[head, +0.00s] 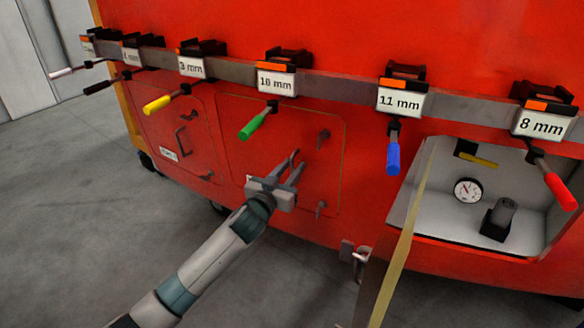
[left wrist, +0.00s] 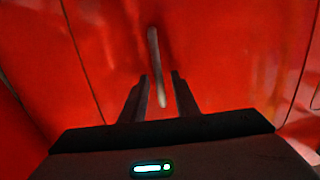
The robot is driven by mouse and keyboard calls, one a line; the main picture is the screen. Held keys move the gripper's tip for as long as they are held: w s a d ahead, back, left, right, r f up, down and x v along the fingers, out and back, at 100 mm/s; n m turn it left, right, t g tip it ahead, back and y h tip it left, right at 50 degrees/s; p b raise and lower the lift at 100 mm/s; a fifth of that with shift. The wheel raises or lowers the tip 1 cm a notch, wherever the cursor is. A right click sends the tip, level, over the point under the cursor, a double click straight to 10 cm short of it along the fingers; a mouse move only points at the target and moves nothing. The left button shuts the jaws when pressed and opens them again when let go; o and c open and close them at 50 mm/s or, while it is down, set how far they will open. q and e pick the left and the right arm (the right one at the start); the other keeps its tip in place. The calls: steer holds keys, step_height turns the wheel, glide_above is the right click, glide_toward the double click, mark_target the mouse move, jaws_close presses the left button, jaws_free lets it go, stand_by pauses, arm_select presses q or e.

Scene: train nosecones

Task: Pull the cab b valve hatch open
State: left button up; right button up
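A closed red hatch (head: 240,125) with a thin yellowish outline sits in the middle of the red train front. No readable label shows which hatch is cab b valve. My left gripper (head: 298,160) is in front of this hatch, fingers pointing at it. In the left wrist view a grey bar handle (left wrist: 154,60) stands upright on a red panel. My left gripper (left wrist: 160,76) is open there, with the handle's lower end between its fingers and gaps on both sides. My right gripper is not in view.
Another closed hatch with a handle (head: 181,143) is at left. An open compartment with a gauge (head: 467,190) is at right. Coloured-handled tools hang above on a rail (head: 336,88).

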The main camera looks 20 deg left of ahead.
arm_select(q)
steer(key=shift+w, duration=0.2)
jaws_close()
steer(key=shift+s, duration=0.15)
